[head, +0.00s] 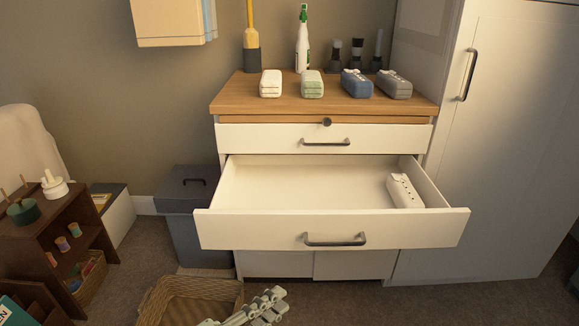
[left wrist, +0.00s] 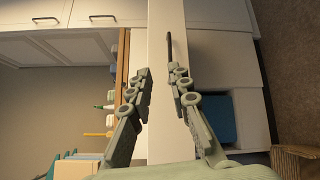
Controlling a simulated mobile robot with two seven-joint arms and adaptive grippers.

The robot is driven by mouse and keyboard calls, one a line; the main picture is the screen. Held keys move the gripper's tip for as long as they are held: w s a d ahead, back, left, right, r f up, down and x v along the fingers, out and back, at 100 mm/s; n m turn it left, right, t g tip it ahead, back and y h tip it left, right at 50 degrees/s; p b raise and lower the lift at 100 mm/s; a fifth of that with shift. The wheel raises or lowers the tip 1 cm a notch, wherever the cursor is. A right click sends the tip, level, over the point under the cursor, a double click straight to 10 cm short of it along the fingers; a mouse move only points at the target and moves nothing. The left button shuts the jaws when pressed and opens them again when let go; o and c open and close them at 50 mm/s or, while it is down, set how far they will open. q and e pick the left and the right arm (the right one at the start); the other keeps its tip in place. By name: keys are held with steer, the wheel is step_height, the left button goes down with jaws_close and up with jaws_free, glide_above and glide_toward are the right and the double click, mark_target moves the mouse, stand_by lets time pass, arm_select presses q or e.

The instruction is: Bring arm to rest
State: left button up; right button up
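My left gripper (head: 274,300) shows at the bottom of the head view, in front of and below the pulled-out white drawer (head: 330,228). Its fingers are apart with nothing between them, as the left wrist view also shows (left wrist: 158,72). In that view the drawer front (left wrist: 166,115) and its dark handle (left wrist: 170,46) lie beyond the fingers. A white box-like item (head: 404,190) lies in the right end of the open drawer. My right gripper is in neither view.
A wicker basket (head: 170,300) stands on the floor beside my left gripper. A grey bin (head: 190,215) stands left of the cabinet, a small brown shelf (head: 60,240) farther left. Several packs and bottles stand on the wooden top (head: 235,95). A tall white cupboard (head: 500,170) is at right.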

arm_select(q)
steer(key=d+r+n+t+h, duration=0.1)
steer(key=d+r+n, duration=0.1)
steer(key=d+r, duration=0.4)
steer(key=a+f+m+g+y, duration=0.35)
steer(key=a+f+m, duration=0.35)
steer(key=a+f, duration=0.3)
steer(key=a+f+m+g+y, duration=0.2)
steer(key=a+f+m+y, duration=0.4)
steer(key=f, duration=0.7)
steer(key=s+a+f+m+g+y, duration=0.1)
steer(key=s+a+f+m+y, duration=0.15)
steer(key=a, duration=0.75)
steer(key=s+a+f+m+g+y, duration=0.15)
steer(key=s+a+y, duration=0.25)
steer(key=a, duration=0.7)
steer(key=s+a+f+m+g+y, duration=0.1)
steer(key=s+a+y, duration=0.25)
steer(key=a, duration=0.65)
steer(key=s+d+f+n+h, duration=0.1)
steer(key=d+f+h, duration=0.1)
steer(key=d, duration=0.6)
steer(key=s+d+f+n+g+h, duration=0.1)
steer(key=d+f+h, duration=0.1)
steer(key=d, duration=0.7)
steer(key=shift+s+d+f+n+h, duration=0.25)
steer(key=shift+f+n+h, duration=0.15)
steer(key=shift+f, duration=0.35)
